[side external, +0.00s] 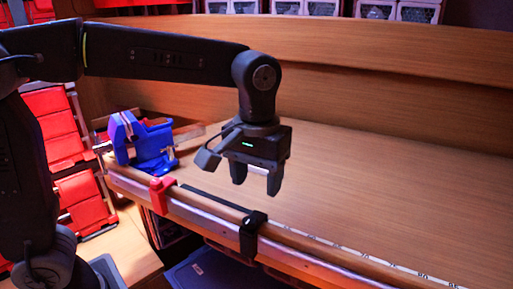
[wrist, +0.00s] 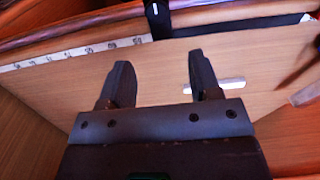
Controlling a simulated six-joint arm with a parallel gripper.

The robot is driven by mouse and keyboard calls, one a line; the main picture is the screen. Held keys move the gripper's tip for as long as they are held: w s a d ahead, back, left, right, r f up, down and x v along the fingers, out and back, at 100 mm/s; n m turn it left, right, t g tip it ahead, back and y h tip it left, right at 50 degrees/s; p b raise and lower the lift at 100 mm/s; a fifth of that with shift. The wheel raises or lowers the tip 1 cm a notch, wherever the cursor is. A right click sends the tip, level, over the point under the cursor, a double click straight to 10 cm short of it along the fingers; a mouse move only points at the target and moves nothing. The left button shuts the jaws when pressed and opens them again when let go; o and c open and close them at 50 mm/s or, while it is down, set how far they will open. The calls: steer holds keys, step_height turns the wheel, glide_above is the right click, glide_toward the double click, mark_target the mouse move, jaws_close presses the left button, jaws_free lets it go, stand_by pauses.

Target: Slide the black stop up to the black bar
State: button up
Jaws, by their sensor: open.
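The black stop (side external: 252,236) sits on the rail along the bench's front edge; it also shows at the top of the wrist view (wrist: 157,18). The black bar (side external: 211,197) is a flat dark strip lying along the same edge, left of the stop. In the wrist view the bar (wrist: 230,37) runs right from beside the stop. The stop is close to the bar's near end; I cannot tell whether they touch. My gripper (side external: 256,187) is open and empty, pointing down above the bench top, behind and above the stop. Both fingers show in the wrist view (wrist: 158,62).
A red stop (side external: 162,193) sits on the rail at the bar's far end. A blue vise (side external: 142,143) stands at the bench's left end. A white numbered scale (side external: 365,254) runs along the edge to the right. The bench top (side external: 375,185) is largely clear.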

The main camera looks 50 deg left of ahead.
step_height(320, 180, up, 6)
steer(key=shift+r, duration=0.15)
stand_by(0.3)
steer(key=s+a+f+m+t, duration=0.3)
steer(key=s+a+f+t, duration=0.2)
steer(key=s+a+f, duration=0.4)
steer(key=s+a, duration=0.3)
steer(key=shift+s+a+f+m+t, duration=0.25)
steer(key=shift+a+f+m+t, duration=0.05)
stand_by(1.3)
